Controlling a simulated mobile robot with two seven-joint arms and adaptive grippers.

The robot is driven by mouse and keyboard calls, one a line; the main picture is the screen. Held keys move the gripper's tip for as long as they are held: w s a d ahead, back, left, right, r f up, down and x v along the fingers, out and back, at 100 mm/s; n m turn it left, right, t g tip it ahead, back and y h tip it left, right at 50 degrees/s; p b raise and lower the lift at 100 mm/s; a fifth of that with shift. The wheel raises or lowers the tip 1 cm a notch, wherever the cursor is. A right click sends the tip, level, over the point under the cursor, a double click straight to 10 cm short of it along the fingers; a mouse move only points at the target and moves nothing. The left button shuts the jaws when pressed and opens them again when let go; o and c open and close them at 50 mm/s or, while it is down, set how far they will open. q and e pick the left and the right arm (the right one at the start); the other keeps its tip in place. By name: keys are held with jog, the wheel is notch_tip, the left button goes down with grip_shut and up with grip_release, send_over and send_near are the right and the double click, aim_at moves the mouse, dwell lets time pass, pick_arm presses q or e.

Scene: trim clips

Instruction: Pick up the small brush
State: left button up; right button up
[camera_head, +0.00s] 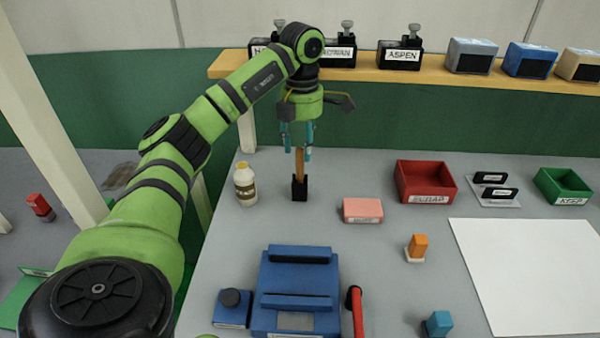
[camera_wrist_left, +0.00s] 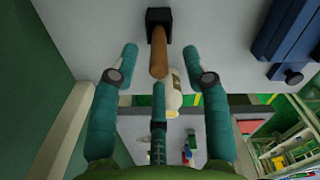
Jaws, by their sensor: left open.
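The small brush (camera_head: 300,168) stands upright with its wooden handle up and a black block (camera_head: 300,190) at its foot on the grey table. I cannot tell whether that block is the brush head or a holder. My left gripper (camera_head: 297,150) points down from above, its teal fingers around the handle's top. In the left wrist view the handle (camera_wrist_left: 158,58) shows between the spread fingers of the gripper (camera_wrist_left: 159,62), with gaps on both sides. The gripper is open and holds nothing. My right gripper is in neither view.
A white bottle (camera_head: 245,185) stands close left of the brush and a pink block (camera_head: 362,210) lies to its right. A blue fixture (camera_head: 297,285) is in front. A red scrap bin (camera_head: 425,182) is farther right; a wooden shelf (camera_head: 370,73) runs behind.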

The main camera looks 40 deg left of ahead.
aim_at(300, 182)
pick_arm(q)
jog(key=shift+a+f+p, duration=0.1)
jog(key=shift+f+p, duration=0.25)
jog(key=shift+f, duration=0.55)
notch_tip(300, 182, down, 3)
jog(key=shift+s+f+p, duration=0.1)
jog(key=shift+s+p, duration=0.05)
jog(key=shift+p, duration=0.25)
jog(key=shift+a+f, duration=0.1)
jog(key=shift+f, duration=0.15)
grip_shut()
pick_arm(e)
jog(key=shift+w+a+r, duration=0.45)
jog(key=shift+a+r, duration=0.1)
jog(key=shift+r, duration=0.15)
